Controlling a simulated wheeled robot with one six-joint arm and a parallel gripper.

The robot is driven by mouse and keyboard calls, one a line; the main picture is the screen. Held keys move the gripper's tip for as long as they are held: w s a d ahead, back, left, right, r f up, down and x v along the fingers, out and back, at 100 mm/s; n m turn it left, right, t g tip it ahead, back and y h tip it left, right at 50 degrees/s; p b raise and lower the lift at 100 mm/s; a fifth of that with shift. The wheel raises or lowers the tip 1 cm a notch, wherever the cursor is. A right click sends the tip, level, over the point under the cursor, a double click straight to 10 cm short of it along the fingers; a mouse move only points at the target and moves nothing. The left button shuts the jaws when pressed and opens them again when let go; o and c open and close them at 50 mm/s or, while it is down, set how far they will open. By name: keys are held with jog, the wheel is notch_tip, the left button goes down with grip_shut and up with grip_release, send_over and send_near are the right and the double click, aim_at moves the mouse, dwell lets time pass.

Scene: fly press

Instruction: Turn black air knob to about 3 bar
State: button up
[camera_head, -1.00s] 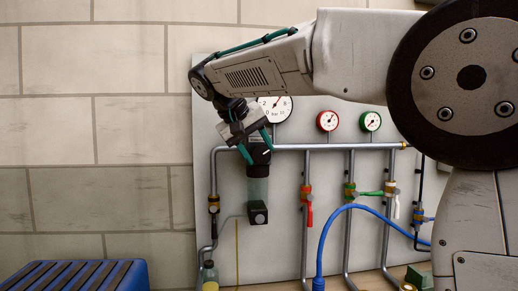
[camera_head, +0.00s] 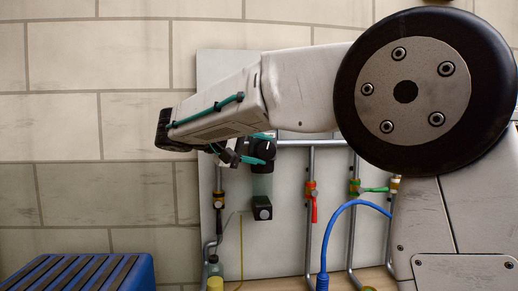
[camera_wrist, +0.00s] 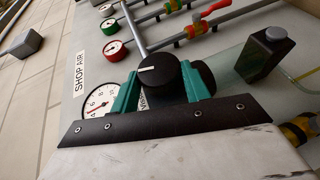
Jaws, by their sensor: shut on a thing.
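The black air knob (camera_wrist: 158,75) with a white pointer line sits between the teal fingers of my gripper (camera_wrist: 164,88) in the wrist view. The fingers are shut on its sides. In the head view the knob (camera_head: 263,151) sits above the clear regulator bowl, and my gripper (camera_head: 256,149) reaches it from the left. The white-faced pressure gauge (camera_wrist: 99,102) with a red needle is partly covered by a finger in the wrist view. Its exact reading is too small to tell. My arm hides the gauge in the head view.
A grey pipe (camera_head: 312,240) with a red-handled valve (camera_head: 313,208) runs down the panel. A blue hose (camera_head: 338,216) curves in front. A blue slatted box (camera_head: 80,272) stands lower left.

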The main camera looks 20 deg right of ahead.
dwell(0.3)
jog(key=o, duration=1)
jog(key=v, duration=0.7)
jog(key=shift+a, duration=0.45)
jog(key=shift+s, duration=0.1)
